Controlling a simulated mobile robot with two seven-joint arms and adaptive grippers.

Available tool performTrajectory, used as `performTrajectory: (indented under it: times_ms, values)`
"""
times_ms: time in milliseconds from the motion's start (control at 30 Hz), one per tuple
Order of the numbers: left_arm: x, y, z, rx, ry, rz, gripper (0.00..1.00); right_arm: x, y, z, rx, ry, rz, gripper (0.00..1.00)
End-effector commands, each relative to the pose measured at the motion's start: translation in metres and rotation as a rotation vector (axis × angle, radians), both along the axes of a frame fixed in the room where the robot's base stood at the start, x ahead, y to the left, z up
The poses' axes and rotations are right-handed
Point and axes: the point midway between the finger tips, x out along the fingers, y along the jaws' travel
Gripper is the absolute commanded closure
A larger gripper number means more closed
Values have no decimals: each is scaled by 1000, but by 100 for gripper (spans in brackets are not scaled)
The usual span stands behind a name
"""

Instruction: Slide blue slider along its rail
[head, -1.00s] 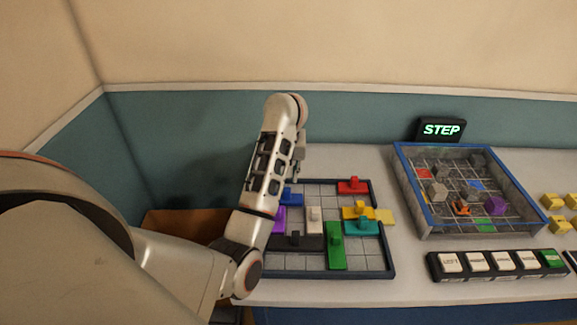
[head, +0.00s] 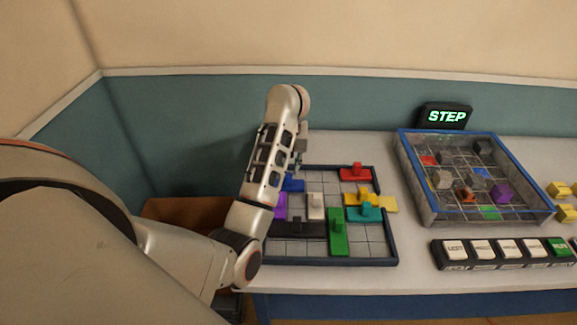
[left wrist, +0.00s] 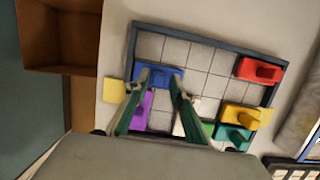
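The blue slider (head: 293,184) lies at the back left of the gridded puzzle board (head: 381,225), partly hidden by my left arm in the head view. In the left wrist view the blue slider (left wrist: 160,75) lies crosswise under my left gripper. My left gripper (head: 298,171) points down over it. In the left wrist view its two fingertips (left wrist: 160,78) are apart, with part of the slider showing between them. I cannot tell whether they touch it. My right gripper is not in view.
Other sliders share the board: red (head: 357,172), yellow (head: 372,201), teal (head: 366,212), green (head: 337,235), white (head: 316,205), black (head: 298,226) and purple (head: 280,205). A blue-rimmed box (head: 403,165) and a button row (head: 495,252) stand to the right. A brown bin (left wrist: 55,35) is beside the table.

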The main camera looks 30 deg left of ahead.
Motion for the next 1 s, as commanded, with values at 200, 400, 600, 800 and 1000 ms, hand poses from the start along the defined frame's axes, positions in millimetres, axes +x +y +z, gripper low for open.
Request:
performTrajectory:
  times_ms: [200, 400, 600, 800, 1000]
  values:
    - [0, 0, -15, -1, 2, 0, 76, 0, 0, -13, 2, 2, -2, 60]
    - [0, 0, -26, -1, 2, 0, 76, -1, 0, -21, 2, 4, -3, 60]
    - [0, 0, -36, -1, 2, 0, 76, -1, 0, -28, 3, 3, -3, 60]
    - [0, 0, -36, 0, 0, 0, 76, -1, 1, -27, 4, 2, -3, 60]
    - [0, 0, -35, -1, 1, 0, 76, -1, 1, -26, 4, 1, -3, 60]
